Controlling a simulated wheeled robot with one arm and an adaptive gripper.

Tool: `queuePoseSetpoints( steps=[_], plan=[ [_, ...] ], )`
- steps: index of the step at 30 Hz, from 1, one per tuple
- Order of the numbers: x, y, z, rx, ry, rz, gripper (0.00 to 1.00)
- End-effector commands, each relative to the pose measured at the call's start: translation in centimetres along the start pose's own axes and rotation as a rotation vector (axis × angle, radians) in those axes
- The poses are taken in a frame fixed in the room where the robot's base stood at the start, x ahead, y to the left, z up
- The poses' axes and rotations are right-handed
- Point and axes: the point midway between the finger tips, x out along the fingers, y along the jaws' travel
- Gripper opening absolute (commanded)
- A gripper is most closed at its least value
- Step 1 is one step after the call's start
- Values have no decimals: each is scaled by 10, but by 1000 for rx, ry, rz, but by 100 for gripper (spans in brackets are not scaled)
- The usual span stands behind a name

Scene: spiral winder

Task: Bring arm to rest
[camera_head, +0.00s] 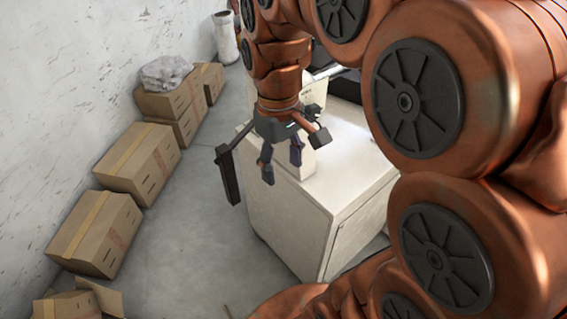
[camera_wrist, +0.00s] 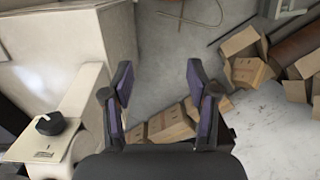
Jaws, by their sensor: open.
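My gripper (camera_head: 282,163) hangs from my copper-coloured arm in the head view, pointing down beside the left part of the white cabinet (camera_head: 285,220). In the wrist view my gripper (camera_wrist: 158,82) shows two dark fingers with purple pads, spread apart. The gripper's exact distance from the cabinet cannot be told.
Cardboard boxes (camera_head: 105,232) line the wall on the left, with a grey bundle (camera_head: 165,72) on one. A black knob (camera_wrist: 50,124) sits on a white machine part at the left of the wrist view. Grey floor (camera_head: 185,225) is clear between boxes and cabinet.

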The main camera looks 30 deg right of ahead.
Motion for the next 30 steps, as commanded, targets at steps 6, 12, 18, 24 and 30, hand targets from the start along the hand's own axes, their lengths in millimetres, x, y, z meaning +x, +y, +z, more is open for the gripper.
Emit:
queuePoseSetpoints(
  steps=[6, 12, 18, 24, 30],
  plan=[
    [0, 0, 0, -1, 0, 0, 59],
    [12, -13, 16, 21, -8, 0, 59],
    [48, -41, 58, 88, -34, 3, 59],
    [78, -59, 93, 149, -53, 8, 59],
    [90, -64, 107, 175, -59, 11, 59]
  ],
)
